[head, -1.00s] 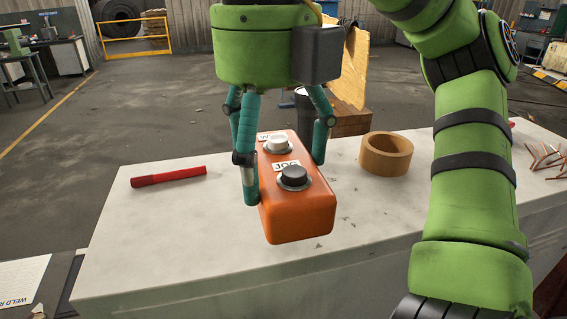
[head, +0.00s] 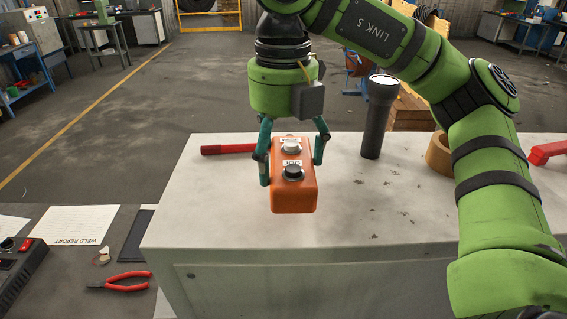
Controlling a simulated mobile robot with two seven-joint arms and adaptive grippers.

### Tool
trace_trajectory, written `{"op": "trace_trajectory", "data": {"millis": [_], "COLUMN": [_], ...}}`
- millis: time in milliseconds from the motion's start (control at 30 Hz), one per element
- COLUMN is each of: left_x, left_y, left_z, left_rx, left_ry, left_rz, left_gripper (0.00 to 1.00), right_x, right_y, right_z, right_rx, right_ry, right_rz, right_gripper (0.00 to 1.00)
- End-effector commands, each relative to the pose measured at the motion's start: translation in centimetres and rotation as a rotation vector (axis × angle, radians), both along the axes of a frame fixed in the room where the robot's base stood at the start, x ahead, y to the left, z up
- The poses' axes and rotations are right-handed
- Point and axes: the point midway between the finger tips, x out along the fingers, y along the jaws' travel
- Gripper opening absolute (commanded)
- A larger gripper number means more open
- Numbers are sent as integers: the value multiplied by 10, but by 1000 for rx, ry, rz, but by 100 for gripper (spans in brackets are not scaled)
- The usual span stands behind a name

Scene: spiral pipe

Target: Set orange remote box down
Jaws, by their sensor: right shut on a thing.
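The orange remote box (head: 294,195) has a white button and a black button on its top face, with small labels beside them. My right gripper (head: 292,165) is shut on it from above, one teal finger on each side. The box is over the middle of the white bench top (head: 220,210). I cannot tell for certain whether its underside touches the bench. My left gripper is not in view.
A red marker-like stick (head: 228,149) lies left of the box. A dark flashlight (head: 377,118) stands to the right, with a tan tape roll (head: 438,153) beyond it. Red pliers (head: 120,282) and a weld report sheet (head: 70,226) lie lower left. The bench front is clear.

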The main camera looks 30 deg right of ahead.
Motion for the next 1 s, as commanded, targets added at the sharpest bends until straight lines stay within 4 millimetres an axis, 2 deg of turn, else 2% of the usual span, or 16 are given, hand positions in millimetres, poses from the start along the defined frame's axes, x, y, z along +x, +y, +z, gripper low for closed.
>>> {"op": "trace_trajectory", "data": {"millis": [33, 200, 667, 700, 1000], "left_x": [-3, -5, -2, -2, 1], "left_y": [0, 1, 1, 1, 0], "left_z": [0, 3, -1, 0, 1], "left_rx": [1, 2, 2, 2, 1], "left_ry": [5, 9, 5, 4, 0], "left_rz": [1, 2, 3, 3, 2], "left_gripper": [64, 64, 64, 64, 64], "right_x": [-1, 0, 0, 0, 0], "right_y": [0, 0, 0, 0, 0], "right_z": [-8, -22, -29, -28, -28], "right_rx": [1, 1, 1, 0, 0], "right_ry": [3, 2, -1, 0, 0], "right_rz": [1, -1, -2, -2, -1], "right_gripper": [30, 30, 30, 100, 100]}}
